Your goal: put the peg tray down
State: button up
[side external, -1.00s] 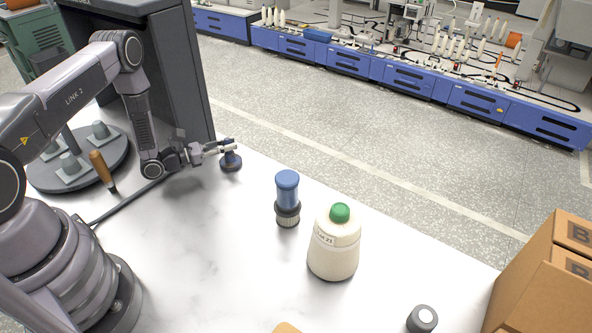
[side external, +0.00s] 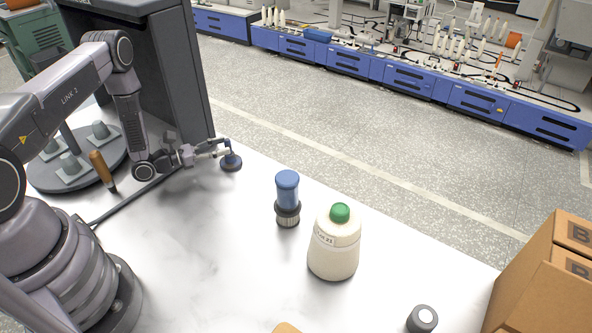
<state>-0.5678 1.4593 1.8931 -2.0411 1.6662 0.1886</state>
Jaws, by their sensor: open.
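The peg tray (side external: 43,183) is a round dark grey plate at the left, lying flat on the white table. It bears several grey pegs on pale square bases and an upright post. My arm hides part of its far side. My gripper (side external: 221,147) is to the right of the tray, apart from it and low over the table's far edge. Its jaws are open, beside the upper part of a small dark blue round-based piece (side external: 231,163) that stands on the table. Whether the fingers touch that piece is unclear.
A dark grey cabinet (side external: 180,80) stands behind my gripper. A blue-topped container (side external: 287,190), a cream bottle (side external: 334,250) and cardboard boxes (side external: 548,285) stand rightward.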

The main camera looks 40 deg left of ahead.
jog(key=s, duration=0.1)
jog(key=s+a+r, duration=0.1)
jog(key=shift+s+a, duration=0.25)
jog(key=shift+s, duration=0.05)
jog(key=s+d+r+m+g+h, duration=0.1)
jog(key=d+r+m+g+h, duration=0.25)
jog(key=r, duration=0.55)
jog(key=d+r+m+g+h, duration=0.2)
jog(key=d+r+m, duration=0.25)
jog(key=r, duration=0.35)
jog(key=s+d+r+m+g, duration=0.8)
jog(key=s+r+m+g, duration=0.1)
jog(key=r, duration=0.1)
jog(key=s+a+r+m+t+y, duration=0.2)
jog(key=s+a+r+m+y, duration=0.1)
jog(key=s+m+y, duration=0.3)
jog(key=s+a+r+m+t+y, duration=0.2)
jog(key=s+r+m+y, duration=0.3)
jog(key=s, duration=0.6)
jog(key=a+m+y, duration=0.1)
jog(key=m+y, duration=0.1)
jog(key=y, duration=0.1)
jog(key=shift+a+r, duration=0.2)
jog(key=shift+o, duration=0.3)
jog(key=shift+t+y, duration=0.25)
